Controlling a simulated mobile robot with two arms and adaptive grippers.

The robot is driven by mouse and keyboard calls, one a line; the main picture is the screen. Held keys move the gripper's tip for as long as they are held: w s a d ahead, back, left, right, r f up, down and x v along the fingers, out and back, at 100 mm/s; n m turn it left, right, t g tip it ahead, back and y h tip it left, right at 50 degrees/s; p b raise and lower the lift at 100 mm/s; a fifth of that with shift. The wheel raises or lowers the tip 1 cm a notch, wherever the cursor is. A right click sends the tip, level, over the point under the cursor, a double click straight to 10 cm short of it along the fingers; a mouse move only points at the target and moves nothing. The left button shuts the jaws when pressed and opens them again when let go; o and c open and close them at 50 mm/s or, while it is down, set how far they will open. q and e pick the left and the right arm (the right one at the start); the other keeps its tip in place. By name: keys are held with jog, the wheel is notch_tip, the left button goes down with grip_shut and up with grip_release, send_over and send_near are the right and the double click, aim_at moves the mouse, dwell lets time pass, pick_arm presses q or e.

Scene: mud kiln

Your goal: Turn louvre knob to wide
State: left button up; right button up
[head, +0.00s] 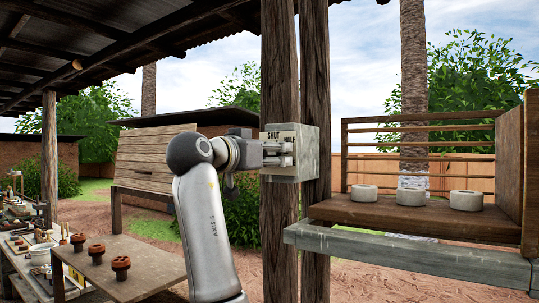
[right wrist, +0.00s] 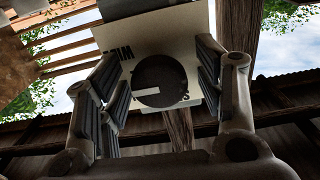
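The louvre knob (right wrist: 165,72) is a dark round dial with a white pointer mark toward the left in the right wrist view. It sits on a pale label plate (right wrist: 180,42) with "WIDE" upside down at upper left and part of another word at lower right. In the head view the grey control box (head: 309,165) on the post shows "SHUT" and "HALF"; the knob is hidden there. My right gripper (head: 279,152) is at the box's face. In the wrist view its open fingers (right wrist: 162,67) stand either side of the knob, with gaps visible. My left gripper is out of view.
Wooden posts (head: 279,70) carry the box. At right, a wooden shelf (head: 350,212) bears several pale rings (head: 410,196). At lower left, a table (head: 145,262) holds brown clay pieces (head: 121,265). A slatted panel (head: 150,155) stands behind my arm.

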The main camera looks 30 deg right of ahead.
jog(key=v, duration=1.2)
dwell(0.3)
